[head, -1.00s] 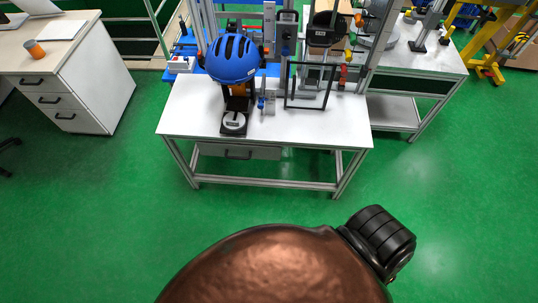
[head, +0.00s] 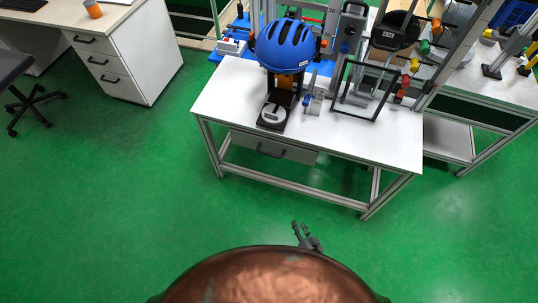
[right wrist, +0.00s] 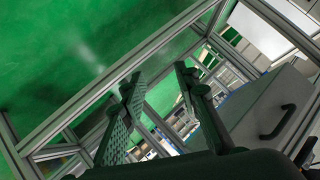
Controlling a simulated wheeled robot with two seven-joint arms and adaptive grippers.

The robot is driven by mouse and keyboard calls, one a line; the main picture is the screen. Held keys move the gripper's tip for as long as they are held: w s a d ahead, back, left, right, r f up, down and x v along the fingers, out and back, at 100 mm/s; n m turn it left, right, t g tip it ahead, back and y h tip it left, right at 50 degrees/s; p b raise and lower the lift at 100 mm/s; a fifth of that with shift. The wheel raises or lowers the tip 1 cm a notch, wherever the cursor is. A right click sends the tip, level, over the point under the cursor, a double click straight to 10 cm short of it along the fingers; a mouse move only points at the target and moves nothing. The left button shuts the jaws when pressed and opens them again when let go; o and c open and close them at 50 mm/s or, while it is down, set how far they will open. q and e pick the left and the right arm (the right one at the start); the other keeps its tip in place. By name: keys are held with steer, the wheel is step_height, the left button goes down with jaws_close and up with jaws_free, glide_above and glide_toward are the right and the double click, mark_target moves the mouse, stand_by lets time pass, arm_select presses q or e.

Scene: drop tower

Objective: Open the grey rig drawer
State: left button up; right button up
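The grey rig drawer (head: 300,153) sits under the left part of the white bench top, its front flush and closed as far as I can see. Its dark bar handle (head: 270,151) is on the front. In the right wrist view the drawer (right wrist: 252,100) is at the right, with its black handle (right wrist: 278,123) near the right edge. My right gripper (head: 306,234) is in front of the bench, apart from the handle. In the right wrist view its two fingers (right wrist: 158,92) are spread with nothing between them. My left gripper is not in view.
The bench (head: 225,90) carries a blue helmet (head: 286,45) on a stand and a black frame (head: 365,90). Its metal legs and lower rail (head: 290,187) stand close to the gripper. A white cabinet (head: 130,60) is at the left. Green floor in front is clear.

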steer(key=w+a+r+m+t+b, duration=0.45)
steer(key=w+a+r, duration=0.45)
steer(key=w+r, duration=0.3)
steer(key=m+t+h+b, duration=0.2)
steer(key=m+t+b, duration=0.2)
steer(key=m, duration=0.4)
glide_toward(268, 153)
steer(key=w+f, duration=0.1)
steer(key=w, duration=0.1)
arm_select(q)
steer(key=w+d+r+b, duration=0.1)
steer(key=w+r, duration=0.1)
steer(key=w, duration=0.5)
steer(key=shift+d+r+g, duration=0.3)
arm_select(e)
steer(key=shift+w+a+r, duration=0.15)
steer(key=shift+w+r, duration=0.15)
steer(key=shift+w, duration=1.05)
steer(key=shift+w+a+r, duration=0.2)
steer(key=shift+w+r, duration=0.05)
steer(key=shift+w, duration=1.05)
steer(key=shift+w+a+r, duration=0.15)
steer(key=shift+w+r, duration=0.15)
steer(key=shift+w, duration=1.05)
steer(key=shift+c, duration=0.6)
jaws_close()
